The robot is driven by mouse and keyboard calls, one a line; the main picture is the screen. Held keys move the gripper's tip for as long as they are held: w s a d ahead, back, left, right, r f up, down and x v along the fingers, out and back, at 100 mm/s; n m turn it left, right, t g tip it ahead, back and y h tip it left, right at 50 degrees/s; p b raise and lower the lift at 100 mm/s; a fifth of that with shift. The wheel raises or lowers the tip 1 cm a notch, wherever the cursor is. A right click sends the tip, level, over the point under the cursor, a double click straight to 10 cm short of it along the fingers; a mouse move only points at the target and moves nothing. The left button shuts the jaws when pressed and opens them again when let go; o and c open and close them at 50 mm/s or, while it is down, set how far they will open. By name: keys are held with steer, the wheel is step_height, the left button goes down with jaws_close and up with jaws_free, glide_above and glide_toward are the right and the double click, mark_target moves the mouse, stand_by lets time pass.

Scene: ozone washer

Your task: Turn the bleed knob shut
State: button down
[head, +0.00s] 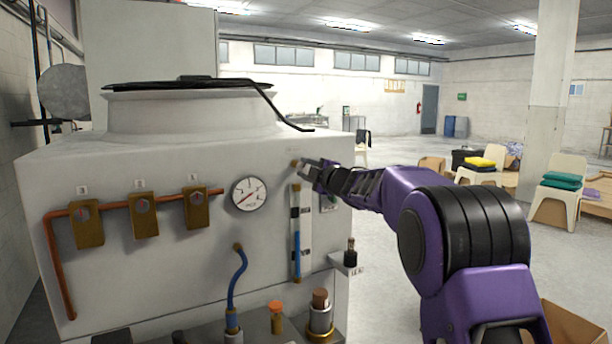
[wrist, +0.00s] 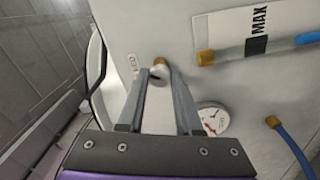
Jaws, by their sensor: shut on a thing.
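The bleed knob (wrist: 158,73) is a small pale knob on a brass stem, set in the white front panel beside a small printed label. In the head view its brass part (head: 295,163) shows just left of my fingertips, high on the panel above the sight tube. My gripper (head: 305,168) reaches in from the right. In the wrist view my gripper (wrist: 158,71) has one finger on each side of the knob, shut on it. The knob's turn position is hard to read.
A round gauge (head: 249,194) and several brass valves on a copper pipe (head: 165,199) are to the left. Below the knob is the vertical sight tube (head: 297,240) with blue liquid.

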steer(key=n+b, duration=0.1)
steer(key=n, duration=0.2)
steer(key=shift+f+n+b, duration=0.15)
steer(key=shift+n+b, duration=0.75)
steer(key=shift+n, duration=0.8)
steer(key=c, duration=0.6)
jaws_free()
steer(key=v, duration=1.7)
steer(key=shift+s+d, duration=0.2)
